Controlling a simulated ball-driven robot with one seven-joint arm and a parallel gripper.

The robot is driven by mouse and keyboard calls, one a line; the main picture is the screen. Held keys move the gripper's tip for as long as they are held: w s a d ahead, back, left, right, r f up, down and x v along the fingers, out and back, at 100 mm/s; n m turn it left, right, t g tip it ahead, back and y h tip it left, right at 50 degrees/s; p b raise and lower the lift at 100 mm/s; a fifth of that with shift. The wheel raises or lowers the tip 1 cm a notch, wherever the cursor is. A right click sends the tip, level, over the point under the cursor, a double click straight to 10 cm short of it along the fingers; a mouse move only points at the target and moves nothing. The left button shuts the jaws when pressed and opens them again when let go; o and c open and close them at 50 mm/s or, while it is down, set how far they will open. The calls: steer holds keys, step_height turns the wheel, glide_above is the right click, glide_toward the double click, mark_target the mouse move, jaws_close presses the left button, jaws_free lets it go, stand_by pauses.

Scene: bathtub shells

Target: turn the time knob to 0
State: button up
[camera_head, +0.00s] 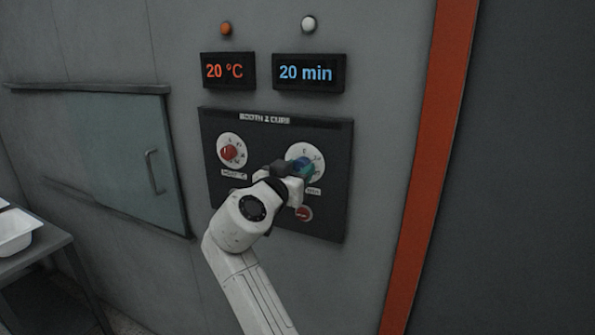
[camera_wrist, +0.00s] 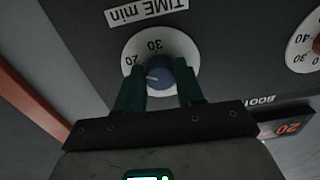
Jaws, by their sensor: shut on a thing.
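The time knob (camera_wrist: 159,74) is blue, on a round white dial (camera_wrist: 185,45) under an upside-down "TIME min" label (camera_wrist: 147,10) in the wrist view. Its light pointer mark faces left, near the 20. My gripper (camera_wrist: 160,88) is shut on the knob, with one dark green finger on each side. In the head view the knob (camera_head: 301,166) is partly hidden behind my gripper (camera_head: 290,172). The time display (camera_head: 308,73) above the panel reads 20 min in blue.
A red heat knob (camera_head: 229,153) sits left on the same dark panel (camera_head: 213,125). A red button (camera_head: 304,213) is below the time dial. The temperature display (camera_head: 228,71) reads 20 °C. An orange post (camera_head: 440,130) stands right; a handled door (camera_head: 130,150) is left.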

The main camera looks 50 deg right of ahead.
steer(key=n+p, duration=0.1)
steer(key=n, duration=0.5)
steer(key=shift+r, duration=0.1)
steer(key=n+p, duration=0.3)
steer(key=n, duration=0.2)
steer(key=shift+s+r+n+p, duration=0.1)
steer(key=shift+r+n+p, duration=0.05)
steer(key=shift+n+p, duration=0.25)
steer(key=n+p, duration=0.5)
steer(key=n, duration=0.1)
steer(key=shift+r, duration=0.1)
steer(key=n+p, duration=0.1)
steer(key=n, duration=0.1)
steer(key=shift+n+p, duration=0.3)
steer(key=shift+n, duration=0.1)
steer(key=shift+f+n+p, duration=0.2)
steer(key=shift+n+p, duration=0.3)
steer(key=shift+n, duration=0.9)
steer(key=o, duration=1)
steer(key=shift+o, duration=0.2)
